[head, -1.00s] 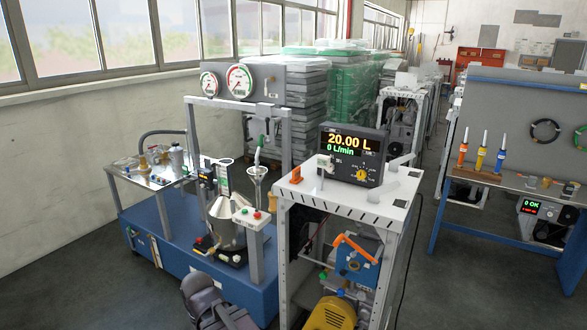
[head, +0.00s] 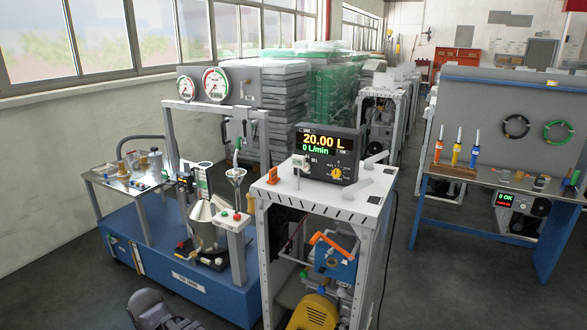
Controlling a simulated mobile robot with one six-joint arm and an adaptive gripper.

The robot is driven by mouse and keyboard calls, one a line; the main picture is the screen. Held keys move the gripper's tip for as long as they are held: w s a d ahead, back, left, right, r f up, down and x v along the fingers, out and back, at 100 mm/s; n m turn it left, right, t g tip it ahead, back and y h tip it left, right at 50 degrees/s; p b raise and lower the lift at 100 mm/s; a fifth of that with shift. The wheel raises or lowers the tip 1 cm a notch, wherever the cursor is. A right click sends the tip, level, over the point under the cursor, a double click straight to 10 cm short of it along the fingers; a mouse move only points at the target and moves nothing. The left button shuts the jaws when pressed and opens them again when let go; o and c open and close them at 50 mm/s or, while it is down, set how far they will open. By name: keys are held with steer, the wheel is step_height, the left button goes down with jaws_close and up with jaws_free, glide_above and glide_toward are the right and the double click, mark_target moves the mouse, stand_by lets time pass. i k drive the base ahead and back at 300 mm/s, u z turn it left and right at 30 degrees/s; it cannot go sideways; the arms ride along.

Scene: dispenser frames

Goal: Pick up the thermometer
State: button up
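I cannot make out a thermometer for certain. Three upright slim tools, orange (head: 438,148), yellow (head: 456,149) and blue (head: 474,151), stand in a wooden block (head: 451,171) on the right-hand bench, with thin pale tips pointing up; I cannot tell what they are. A metal measuring can (head: 204,228) with a tall scaled neck stands on the blue skid at the left. My gripper is not in view; only a dark grey part of my arm shows at the bottom.
A white-topped dispenser frame (head: 330,198) with a 20.00 L display (head: 327,142) stands in the middle. The blue skid (head: 190,283) is left of it. The right bench (head: 500,190) has a pegboard with hoses. Open floor lies between dispenser and bench.

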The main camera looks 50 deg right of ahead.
mark_target(298, 161)
steer(key=u, duration=0.1)
steer(key=k, duration=1.15)
steer(key=z, duration=1.9)
steer(key=i, duration=1.05)
steer(key=u, duration=0.05)
